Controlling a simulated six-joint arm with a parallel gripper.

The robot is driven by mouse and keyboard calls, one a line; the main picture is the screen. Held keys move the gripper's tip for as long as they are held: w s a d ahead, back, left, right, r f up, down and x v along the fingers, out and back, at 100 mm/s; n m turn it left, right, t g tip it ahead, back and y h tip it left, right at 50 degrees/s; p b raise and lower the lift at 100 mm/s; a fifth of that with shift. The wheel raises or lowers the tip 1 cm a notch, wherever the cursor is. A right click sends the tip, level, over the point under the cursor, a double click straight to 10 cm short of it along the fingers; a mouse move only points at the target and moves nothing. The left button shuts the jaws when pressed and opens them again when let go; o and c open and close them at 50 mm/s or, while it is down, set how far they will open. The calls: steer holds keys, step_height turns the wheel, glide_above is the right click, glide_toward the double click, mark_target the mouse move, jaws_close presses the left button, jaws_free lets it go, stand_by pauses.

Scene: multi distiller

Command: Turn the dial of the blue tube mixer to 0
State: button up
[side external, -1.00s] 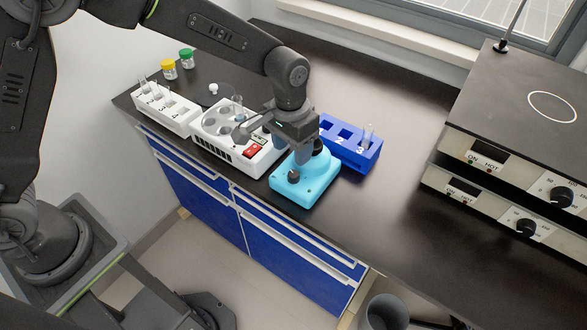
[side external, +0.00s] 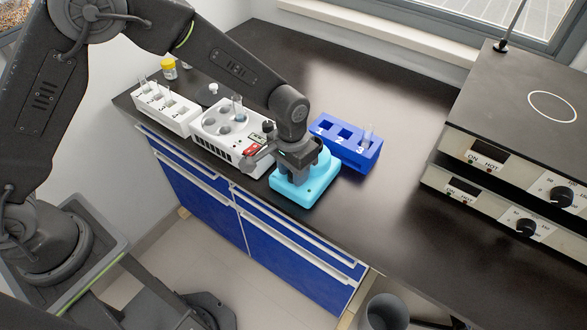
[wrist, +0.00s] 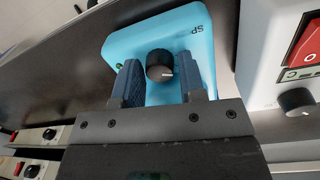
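The light-blue tube mixer (side external: 312,191) stands at the front edge of the bench. Its top is hidden behind my gripper (side external: 296,172) in the side view. In the wrist view the mixer's blue face (wrist: 190,30) carries a round black dial (wrist: 158,62) with a short white mark at its lower right. My gripper (wrist: 160,72) is open, with one dark finger on each side of the dial. A small gap shows at the right finger; the left finger is very close, and I cannot tell if it touches.
A white device (side external: 222,129) with a red switch stands left of the mixer. A blue tube rack (side external: 358,155) is behind and to the right. A white rack (side external: 166,112) is farther left. Two stacked hotplates (side external: 520,100) stand at the right. The bench between is clear.

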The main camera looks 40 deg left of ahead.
mark_target(290, 172)
steer(key=c, duration=0.6)
steer(key=shift+o, duration=0.2)
steer(key=shift+n, duration=2.3)
steer(key=o, duration=0.9)
steer(key=shift+r, duration=0.1)
steer(key=shift+s+a+r, duration=0.1)
steer(key=shift+a+r, duration=0.1)
steer(key=shift+r, duration=3.25)
steer(key=shift+a+r, duration=0.15)
steer(key=shift+r, duration=3.25)
